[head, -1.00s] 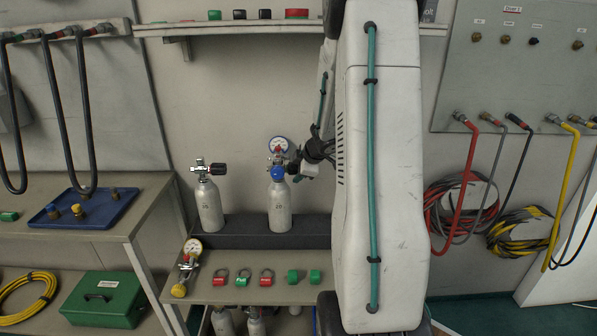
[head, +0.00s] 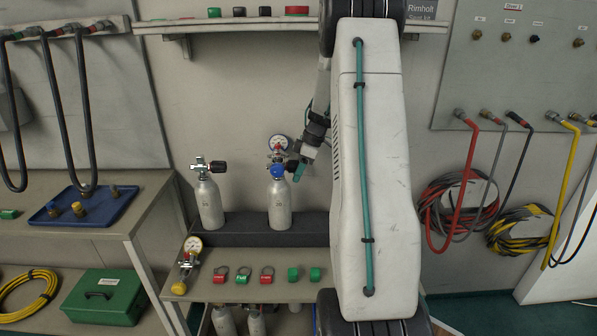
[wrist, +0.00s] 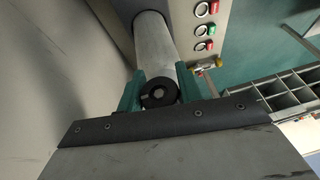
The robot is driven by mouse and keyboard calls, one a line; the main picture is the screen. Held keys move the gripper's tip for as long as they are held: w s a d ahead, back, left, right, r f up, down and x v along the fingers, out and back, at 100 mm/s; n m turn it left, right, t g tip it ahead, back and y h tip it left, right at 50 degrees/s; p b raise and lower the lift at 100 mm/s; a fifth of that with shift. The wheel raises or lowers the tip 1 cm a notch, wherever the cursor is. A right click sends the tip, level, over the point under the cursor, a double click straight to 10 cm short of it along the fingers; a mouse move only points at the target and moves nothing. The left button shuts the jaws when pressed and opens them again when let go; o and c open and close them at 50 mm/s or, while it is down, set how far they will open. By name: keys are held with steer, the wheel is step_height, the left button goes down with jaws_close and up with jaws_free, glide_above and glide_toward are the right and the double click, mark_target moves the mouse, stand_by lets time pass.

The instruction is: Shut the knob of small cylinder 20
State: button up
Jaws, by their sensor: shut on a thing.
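A small grey cylinder (head: 280,205) stands upright on the dark step, with a gauge (head: 277,143) and a blue fitting (head: 278,171) at its top. I cannot read its number clearly. My gripper (head: 298,170) is at the right of its valve, tilted, with teal fingers. In the wrist view, the fingers of my gripper (wrist: 160,88) are shut on a round black knob (wrist: 159,94), one on each side. The cylinder's grey body (wrist: 156,45) shows behind the knob. In the head view the knob is hidden by the fingers.
A second small cylinder (head: 208,205) with a black knob (head: 217,166) stands to the left. Red and green tags (head: 266,274) lie on the lower shelf beside a loose gauge assembly (head: 188,264). A shelf (head: 220,27) runs above. Hoses (head: 460,205) hang at the right.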

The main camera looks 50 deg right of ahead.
steer(key=shift+y, duration=0.3)
stand_by(0.4)
steer(key=o, duration=1)
steer(key=shift+a, duration=0.1)
steer(key=v, duration=0.7)
steer(key=shift+r, duration=0.35)
